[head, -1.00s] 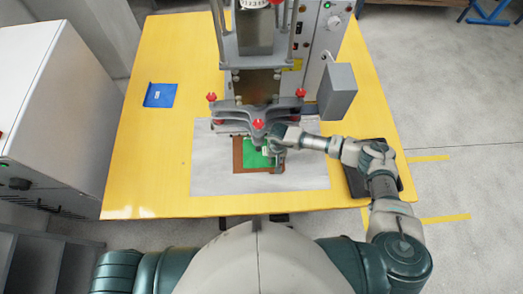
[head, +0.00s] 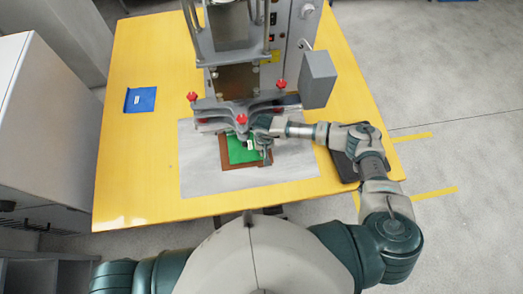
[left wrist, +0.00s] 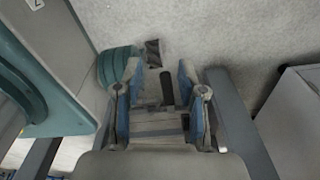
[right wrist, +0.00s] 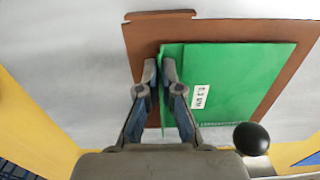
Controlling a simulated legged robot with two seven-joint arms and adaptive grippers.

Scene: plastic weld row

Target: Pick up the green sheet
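The green sheet (head: 240,150) lies on a brown board (head: 228,166) under the front of the press. In the right wrist view the green sheet (right wrist: 240,75) shows a white label, and its left edge runs between my fingertips. My right gripper (right wrist: 160,70) has its fingers close together, one on each side of that edge, and appears shut on it. In the head view the right gripper (head: 266,151) is at the sheet's right side. My left gripper (left wrist: 160,85) is open and empty in the left wrist view, over the floor, outside the head view.
The press (head: 235,105) with red knobs stands just behind the sheet. A grey mat (head: 205,180) lies under the board on the yellow table (head: 140,175). A blue sheet (head: 140,99) lies at the left. A black ball knob (right wrist: 251,139) is close to the right gripper.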

